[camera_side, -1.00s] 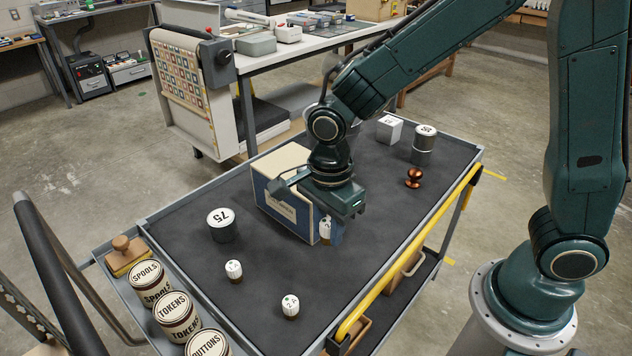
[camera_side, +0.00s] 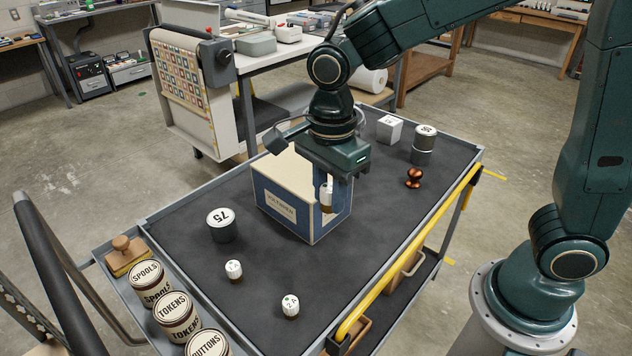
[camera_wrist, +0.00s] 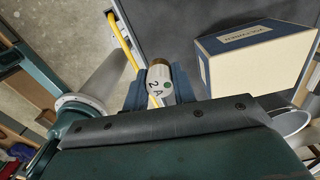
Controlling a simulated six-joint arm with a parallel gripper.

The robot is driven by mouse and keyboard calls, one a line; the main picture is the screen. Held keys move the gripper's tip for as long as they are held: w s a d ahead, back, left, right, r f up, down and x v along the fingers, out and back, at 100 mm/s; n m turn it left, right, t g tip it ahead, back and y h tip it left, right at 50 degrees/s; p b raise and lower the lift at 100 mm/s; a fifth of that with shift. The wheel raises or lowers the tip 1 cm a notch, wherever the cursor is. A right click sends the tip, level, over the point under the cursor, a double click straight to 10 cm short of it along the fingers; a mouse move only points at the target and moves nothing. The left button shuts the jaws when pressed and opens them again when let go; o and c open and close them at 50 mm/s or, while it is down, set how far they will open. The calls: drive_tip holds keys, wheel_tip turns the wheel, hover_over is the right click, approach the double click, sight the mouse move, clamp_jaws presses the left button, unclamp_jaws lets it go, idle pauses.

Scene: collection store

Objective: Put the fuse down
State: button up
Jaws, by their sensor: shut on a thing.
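My gripper (camera_side: 329,189) is shut on a white fuse with a brown end (camera_side: 327,198), held raised in front of the cream and blue box in the side view. In the wrist view the held fuse (camera_wrist: 160,86) shows "2 A" and a green dot between the gripper's fingers (camera_wrist: 160,90). Two similar fuses stand upright on the dark cart top: one with a green dot (camera_side: 290,306) near the front edge, and one (camera_side: 234,271) to its left, its mark hard to read.
The cream and blue box (camera_side: 283,211) stands close to the held fuse; it also shows in the wrist view (camera_wrist: 255,62). A can marked 75 (camera_side: 221,225), a copper knob (camera_side: 413,178), a grey can (camera_side: 424,145) and a white cube (camera_side: 389,129) stand on the cart. The front middle is clear.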

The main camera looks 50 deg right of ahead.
drive_tip(key=w+d+r+n, duration=0.4)
drive_tip(key=w+d+n, duration=0.5)
drive_tip(key=w+d, duration=0.6)
drive_tip(key=w+d+r+n, duration=0.1)
drive_tip(key=w+d+n, duration=0.3)
drive_tip(key=d, duration=0.6)
drive_tip(key=w+d+r+n, duration=0.1)
drive_tip(key=w+d+n, duration=0.3)
drive_tip(key=d, duration=0.6)
drive_tip(key=shift+s+d+f, duration=0.1)
drive_tip(key=shift+f, duration=4.8)
drive_tip(key=shift+s+d+f, duration=0.1)
drive_tip(key=shift+f, duration=4.8)
drive_tip(key=shift+f, duration=0.65)
drive_tip(key=o, duration=0.7)
drive_tip(key=shift+f, duration=0.1)
